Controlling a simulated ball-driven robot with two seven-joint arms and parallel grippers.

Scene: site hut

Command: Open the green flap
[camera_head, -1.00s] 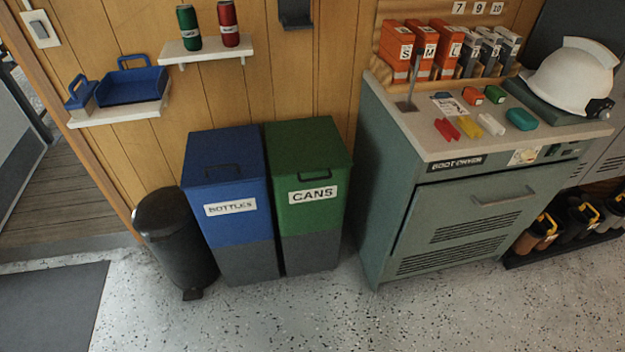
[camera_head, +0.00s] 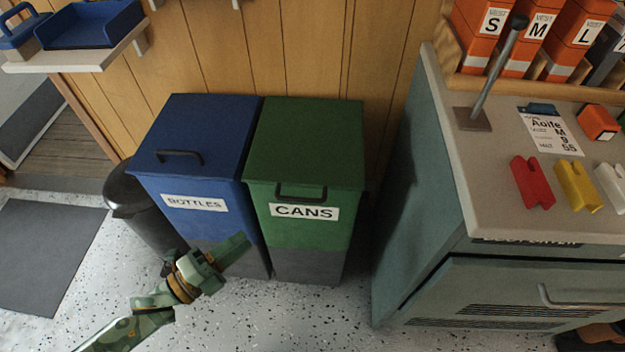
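The green flap (camera_head: 308,140) is the lid of the green bin labelled CANS (camera_head: 308,232). It lies shut on the bin, with a dark handle (camera_head: 301,193) at its front edge. My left gripper (camera_head: 238,250) is in front of the blue BOTTLES bin, low and to the left of the green flap's handle, apart from the handle. It is seen from the side, and its finger gap does not show, so I cannot tell whether it is open. My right gripper is out of view.
The blue bin (camera_head: 200,135) stands close beside the green one, with its lid shut. A black pedal bin (camera_head: 138,210) is at its left. The boot dryer cabinet (camera_head: 425,190) stands to the right, across a narrow gap. Speckled floor in front is free.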

